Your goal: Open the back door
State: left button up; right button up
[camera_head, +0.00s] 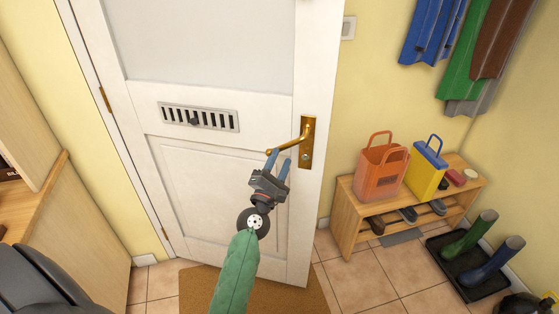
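The white back door (225,180) has its hinges on the left and stands ajar, its right side swung out from the wall toward me. Its brass lever handle (290,145) sits on a brass plate on the right stile, the lever pointing left and sloping a little down. My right gripper is not in view.
A brown doormat (315,292) lies at the door's foot. A wooden shoe bench (344,200) with an orange bag and a yellow-blue bag stands at right. Boots stand on a black tray (487,288). A wooden cabinet (85,225) is at left.

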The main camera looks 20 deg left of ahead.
pick_arm(q)
jog(key=s+d+f+b, duration=0.3)
jog(key=s, duration=0.3)
jog(key=shift+s+d, duration=0.2)
jog(key=shift+s, duration=0.05)
dwell(0.6)
jog(key=shift+r, duration=0.1)
dwell(0.4)
grip_shut()
